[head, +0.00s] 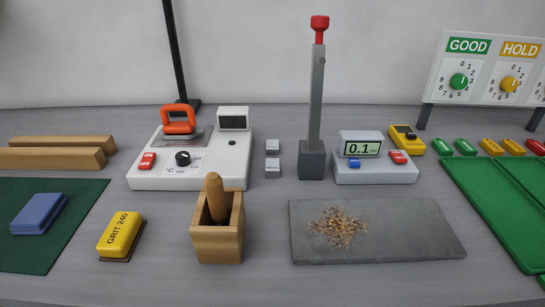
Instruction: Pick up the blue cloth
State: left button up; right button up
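The blue cloth (38,213) lies folded on a dark green mat (72,237) at the far left of the head view. It looks like a thin rectangular stack with its far end turned to the right. Nothing covers it. Neither my left nor my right gripper is in view.
A yellow GRIT 240 block (121,235) and a wooden holder (217,240) stand right of the mat. Two wooden bars (50,158) lie behind it. A grey slab (420,235) holds crumbs (338,228). Green trays (480,190) lie far right. The front middle is clear.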

aim_at(36, 216)
jog(key=u, duration=1.5)
jog(key=z, duration=1.5)
jog(key=u, duration=1.5)
jog(key=k+j, duration=0.15)
jog(key=k, duration=0.15)
jog(key=u, duration=0.05)
